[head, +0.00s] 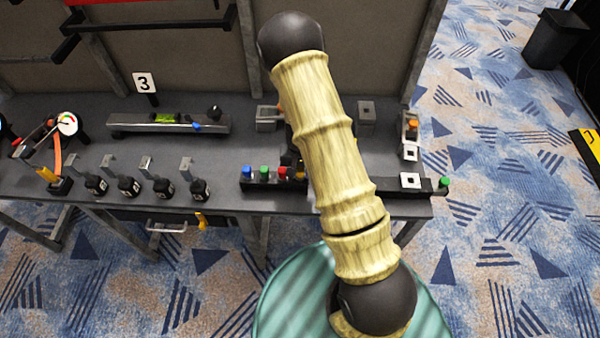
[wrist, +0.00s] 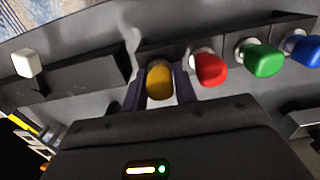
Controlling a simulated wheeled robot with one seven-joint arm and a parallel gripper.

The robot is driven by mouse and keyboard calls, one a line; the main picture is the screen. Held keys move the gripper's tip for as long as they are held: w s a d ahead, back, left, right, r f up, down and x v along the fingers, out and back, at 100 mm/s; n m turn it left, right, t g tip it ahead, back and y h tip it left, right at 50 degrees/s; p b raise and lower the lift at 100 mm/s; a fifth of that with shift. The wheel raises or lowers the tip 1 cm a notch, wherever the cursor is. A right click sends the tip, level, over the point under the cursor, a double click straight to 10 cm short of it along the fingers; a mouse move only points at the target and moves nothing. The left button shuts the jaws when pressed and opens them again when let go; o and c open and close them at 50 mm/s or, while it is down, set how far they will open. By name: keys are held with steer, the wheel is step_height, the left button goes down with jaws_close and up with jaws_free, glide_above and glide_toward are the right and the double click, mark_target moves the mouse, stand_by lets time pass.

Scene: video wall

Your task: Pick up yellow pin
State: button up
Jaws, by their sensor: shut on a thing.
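The yellow pin (wrist: 159,80) shows in the wrist view between the two fingers of my gripper (wrist: 160,88), which is shut on it. It looks mustard yellow with a rounded end. It still stands in line with the row of pins on the black rail; I cannot tell whether it is seated in the rail or lifted. In the head view the yellow pin (head: 299,172) shows in part at the right end of the row, beside my arm. My arm hides most of the gripper there.
A red pin (wrist: 209,69) stands close beside the right finger, with a green pin (wrist: 262,59) and a blue pin (wrist: 301,50) beyond. A white block (wrist: 27,63) is to the left. Black bottles (head: 128,187) with metal brackets stand along the bench's front edge.

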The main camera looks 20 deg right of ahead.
step_height(320, 180, up, 9)
steer(key=shift+r+b, duration=0.2)
steer(key=shift+b, duration=0.1)
steer(key=shift+r+p, duration=0.1)
steer(key=shift+p, duration=0.2)
stand_by(0.6)
steer(key=r+p, duration=0.1)
steer(key=p, duration=0.3)
steer(key=shift+w+d+r+n, duration=0.1)
steer(key=shift+r+n, duration=0.2)
steer(key=shift+n, duration=0.1)
steer(key=r+n+p, duration=0.1)
steer(key=n+p, duration=0.1)
steer(key=p, duration=0.8)
steer(key=shift+r+n, duration=0.4)
steer(key=shift+f, duration=0.15)
